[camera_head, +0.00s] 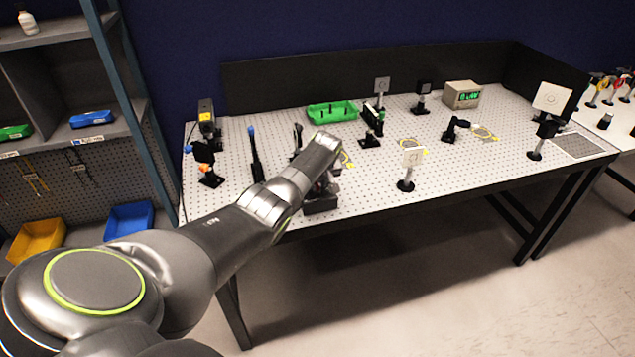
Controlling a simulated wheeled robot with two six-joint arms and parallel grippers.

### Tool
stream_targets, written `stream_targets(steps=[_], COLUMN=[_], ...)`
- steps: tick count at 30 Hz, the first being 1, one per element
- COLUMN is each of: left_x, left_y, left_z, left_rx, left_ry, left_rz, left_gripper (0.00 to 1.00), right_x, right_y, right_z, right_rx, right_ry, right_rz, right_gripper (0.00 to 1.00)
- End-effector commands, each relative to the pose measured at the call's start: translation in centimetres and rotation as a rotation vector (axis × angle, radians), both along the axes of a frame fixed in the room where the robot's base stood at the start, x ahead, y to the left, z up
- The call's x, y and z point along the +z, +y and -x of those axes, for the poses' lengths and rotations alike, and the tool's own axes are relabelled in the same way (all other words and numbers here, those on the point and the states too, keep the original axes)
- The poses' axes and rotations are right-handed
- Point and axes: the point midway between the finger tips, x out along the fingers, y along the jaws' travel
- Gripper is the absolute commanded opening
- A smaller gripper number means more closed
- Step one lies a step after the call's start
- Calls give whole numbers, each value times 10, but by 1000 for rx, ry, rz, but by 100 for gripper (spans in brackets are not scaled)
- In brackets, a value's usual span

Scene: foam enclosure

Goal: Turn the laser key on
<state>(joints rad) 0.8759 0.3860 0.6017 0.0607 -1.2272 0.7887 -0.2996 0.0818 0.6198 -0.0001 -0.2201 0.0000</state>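My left arm reaches in from the left. Its dark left gripper (321,196) is over the front edge of the perforated table (470,165), partly behind my wrist. Its fingers are too small and dark to tell whether they are open or shut. A black box with a yellow label (207,112), which looks like the laser, stands at the table's back left, away from the gripper. A beige box with a green lit display (462,95) stands at the back right. I cannot make out a key on either box. My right gripper is not in view.
A green tray (333,111) lies at the table's back. Several black optical mounts stand around, including a post with a white card (411,160) near the front. Dark panels (360,75) border the back. A shelf with blue and yellow bins (38,238) stands left.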

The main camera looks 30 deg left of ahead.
Motion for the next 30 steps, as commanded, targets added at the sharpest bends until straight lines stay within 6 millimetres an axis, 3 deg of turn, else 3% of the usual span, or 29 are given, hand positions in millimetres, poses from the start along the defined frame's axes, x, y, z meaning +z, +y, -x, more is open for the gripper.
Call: stream_targets(steps=[1, 7, 20, 30], left_x=[0, 0, 1, 2], left_y=[0, 0, 0, 2], left_z=[0, 0, 0, 1], left_rx=[0, 0, -43, -269], left_ry=[0, 0, -1, -1], left_rz=[0, 0, 1, 0], left_gripper=[26, 0, 0, 0], right_x=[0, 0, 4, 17], right_y=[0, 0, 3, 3], right_z=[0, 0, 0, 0], right_rx=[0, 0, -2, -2], right_ry=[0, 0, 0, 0], right_rz=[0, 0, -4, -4], right_gripper=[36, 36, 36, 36])
